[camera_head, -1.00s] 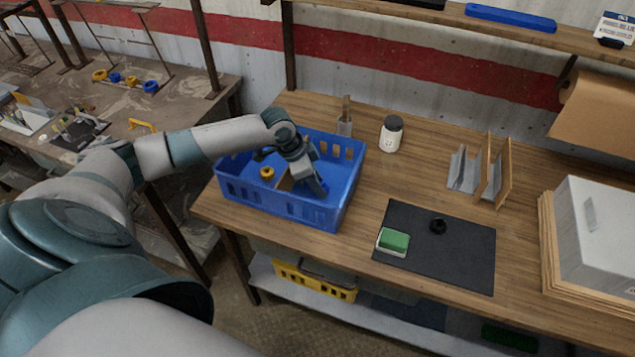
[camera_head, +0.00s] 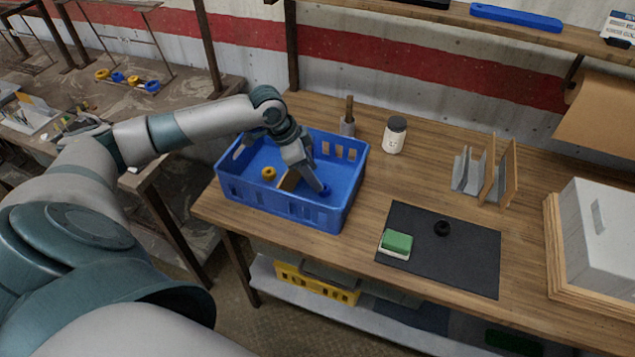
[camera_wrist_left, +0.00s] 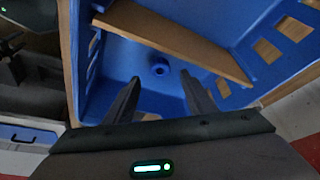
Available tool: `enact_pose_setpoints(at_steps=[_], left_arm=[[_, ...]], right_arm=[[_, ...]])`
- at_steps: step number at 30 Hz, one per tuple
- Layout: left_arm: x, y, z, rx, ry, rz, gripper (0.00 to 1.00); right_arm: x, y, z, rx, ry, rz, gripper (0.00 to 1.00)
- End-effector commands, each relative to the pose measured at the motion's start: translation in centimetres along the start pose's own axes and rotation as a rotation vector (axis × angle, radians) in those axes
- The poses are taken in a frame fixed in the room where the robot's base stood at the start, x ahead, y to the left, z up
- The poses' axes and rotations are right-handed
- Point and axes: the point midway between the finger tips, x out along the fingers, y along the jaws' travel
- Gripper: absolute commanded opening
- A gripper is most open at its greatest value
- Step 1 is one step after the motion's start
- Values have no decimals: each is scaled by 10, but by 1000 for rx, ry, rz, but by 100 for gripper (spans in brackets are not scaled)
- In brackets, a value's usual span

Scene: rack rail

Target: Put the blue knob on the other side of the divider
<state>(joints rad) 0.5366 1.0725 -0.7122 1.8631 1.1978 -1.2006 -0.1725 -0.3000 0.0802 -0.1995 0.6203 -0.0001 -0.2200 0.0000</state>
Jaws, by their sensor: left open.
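A blue crate (camera_head: 280,207) stands at the left end of the wooden bench, with a thin brown divider (camera_head: 288,181) across its inside. The blue knob (camera_wrist_left: 159,68) lies on the crate floor on the near side of the divider in the left wrist view. In the head view the knob is mostly hidden by my gripper. A yellow knob (camera_head: 268,173) lies on the other, left side of the divider. My left gripper (camera_wrist_left: 163,88) is open and empty, pointing down into the knob's compartment, its fingers either side of the knob in the picture. My right gripper is not in view.
The crate walls (camera_head: 342,200) surround the gripper closely. To the right on the bench are a jar (camera_head: 395,136), a black mat (camera_head: 462,262) with a green sponge (camera_head: 397,242), and upright dividers (camera_head: 487,175). A shelf (camera_head: 440,15) runs above the back.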

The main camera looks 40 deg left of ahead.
Motion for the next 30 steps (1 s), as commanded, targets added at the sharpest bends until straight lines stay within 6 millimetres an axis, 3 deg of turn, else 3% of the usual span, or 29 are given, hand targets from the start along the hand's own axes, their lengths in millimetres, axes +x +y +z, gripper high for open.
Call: enact_pose_setpoints(at_steps=[6,12,30], left_arm=[[-37,-1,1,1,0,-3,50],[-59,0,0,0,1,-1,50],[-65,0,0,0,0,1,50]], right_arm=[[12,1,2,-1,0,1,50],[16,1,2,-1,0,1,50],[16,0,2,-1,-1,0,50]])
